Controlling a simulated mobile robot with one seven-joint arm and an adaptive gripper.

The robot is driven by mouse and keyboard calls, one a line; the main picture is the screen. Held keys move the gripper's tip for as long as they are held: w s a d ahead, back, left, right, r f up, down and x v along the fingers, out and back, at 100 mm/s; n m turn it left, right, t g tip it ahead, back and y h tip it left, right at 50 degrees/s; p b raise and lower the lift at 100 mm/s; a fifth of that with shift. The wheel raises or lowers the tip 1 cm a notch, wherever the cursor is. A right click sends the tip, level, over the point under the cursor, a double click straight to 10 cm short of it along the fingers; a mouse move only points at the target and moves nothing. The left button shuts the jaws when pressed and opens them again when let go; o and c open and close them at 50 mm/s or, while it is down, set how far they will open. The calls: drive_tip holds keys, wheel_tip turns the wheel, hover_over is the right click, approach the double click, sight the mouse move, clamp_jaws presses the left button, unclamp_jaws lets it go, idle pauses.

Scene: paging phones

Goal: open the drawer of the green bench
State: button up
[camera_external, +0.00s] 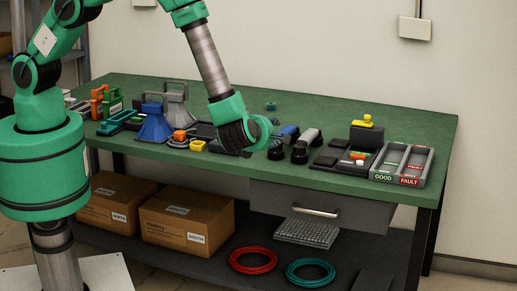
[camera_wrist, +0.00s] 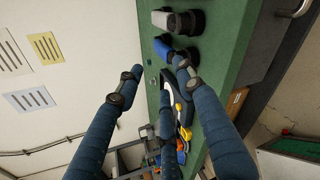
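The green bench (camera_external: 330,115) stands against the wall. Its grey drawer (camera_external: 355,210) hangs under the front edge, right of centre, and looks shut. A pale bar handle (camera_external: 316,212) is on the drawer front. In the wrist view the drawer front (camera_wrist: 266,38) is at the upper right, with the handle (camera_wrist: 297,8) at the top edge. My gripper (camera_external: 250,140) is over the bench top, above and left of the drawer, apart from the handle. In the wrist view its dark fingers (camera_wrist: 158,82) are spread, with nothing between them.
Handsets (camera_external: 306,143), black bases, and a GOOD/FAULT tray (camera_external: 427,165) crowd the bench top near my gripper. Cardboard boxes (camera_external: 187,218), a keyboard (camera_external: 307,233) and red and teal cable coils (camera_external: 253,260) lie on the lower shelf. The space before the drawer looks clear.

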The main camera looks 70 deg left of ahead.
drive_tip(key=d+f+m+t+h, duration=0.25)
drive_tip(key=d+f+m, duration=0.35)
drive_tip(key=d+f, duration=0.3)
drive_tip(key=m+t+h, duration=0.2)
drive_tip(key=m+t, duration=0.1)
drive_tip(key=m, duration=0.3)
approach(313, 211)
drive_tip(key=v, duration=0.5)
drive_tip(key=shift+w+r, duration=0.1)
drive_tip(key=shift+r, duration=0.1)
drive_tip(key=shift+w+a, duration=0.1)
drive_tip(key=shift+w, duration=0.05)
drive_tip(key=x, duration=0.9)
drive_tip(key=b+x, duration=0.1)
drive_tip(key=x, duration=0.3)
drive_tip(key=shift+w+f, duration=0.15)
drive_tip(key=shift+f, duration=0.15)
drive_tip(key=shift+c, duration=0.2)
clamp_jaws()
